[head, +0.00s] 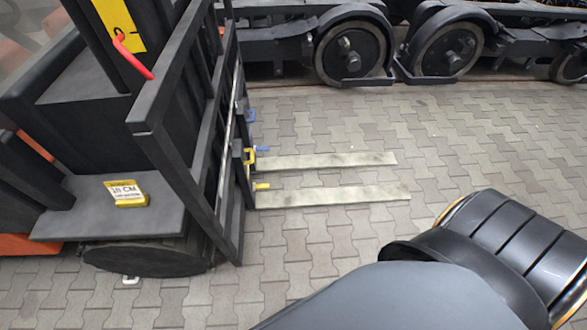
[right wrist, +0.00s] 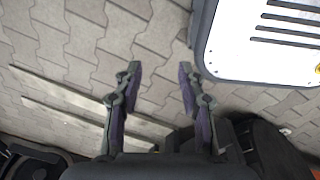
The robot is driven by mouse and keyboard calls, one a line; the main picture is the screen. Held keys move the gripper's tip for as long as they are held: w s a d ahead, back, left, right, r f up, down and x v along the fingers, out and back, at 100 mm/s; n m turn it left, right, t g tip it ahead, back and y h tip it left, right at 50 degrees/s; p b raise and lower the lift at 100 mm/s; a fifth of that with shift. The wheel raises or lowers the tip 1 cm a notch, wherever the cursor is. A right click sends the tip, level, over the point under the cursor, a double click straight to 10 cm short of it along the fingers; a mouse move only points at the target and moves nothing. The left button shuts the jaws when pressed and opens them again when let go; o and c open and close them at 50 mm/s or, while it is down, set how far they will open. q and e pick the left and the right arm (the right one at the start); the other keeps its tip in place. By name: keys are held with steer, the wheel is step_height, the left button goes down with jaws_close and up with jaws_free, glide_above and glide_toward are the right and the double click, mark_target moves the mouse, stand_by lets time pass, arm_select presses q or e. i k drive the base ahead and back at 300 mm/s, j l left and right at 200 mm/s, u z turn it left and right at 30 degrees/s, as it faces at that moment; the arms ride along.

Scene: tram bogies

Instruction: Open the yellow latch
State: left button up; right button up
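A small yellow latch (head: 249,156) sits on the dark fork carriage of a forklift in the head view, beside the root of the upper fork. A second small yellow piece (head: 262,186) sticks out at the root of the lower fork. I cannot tell from this view whether either is latched. My right gripper (right wrist: 159,70) is open and empty in the right wrist view, with paving between its fingers. No yellow latch can be made out in that view. My left gripper is not in view.
Two pale forks (head: 335,195) reach right, low over the paving. Blue pieces (head: 250,116) sit on the carriage. The forklift's dark mast frame (head: 170,140) stands left. Bogie wheels (head: 350,52) line the back. A white slotted panel (right wrist: 235,60) is close to my right gripper.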

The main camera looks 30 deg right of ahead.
mark_target(258, 186)
steer(key=l+u, duration=0.1)
steer(key=l, duration=0.8)
steer(key=i+l, duration=0.1)
steer(key=l, duration=0.8)
steer(key=i+l+u, duration=0.1)
steer(key=u, duration=0.35)
steer(key=i+l+u, duration=0.15)
steer(key=u, duration=0.25)
steer(key=i+l+u, duration=0.1)
steer(key=u, duration=0.35)
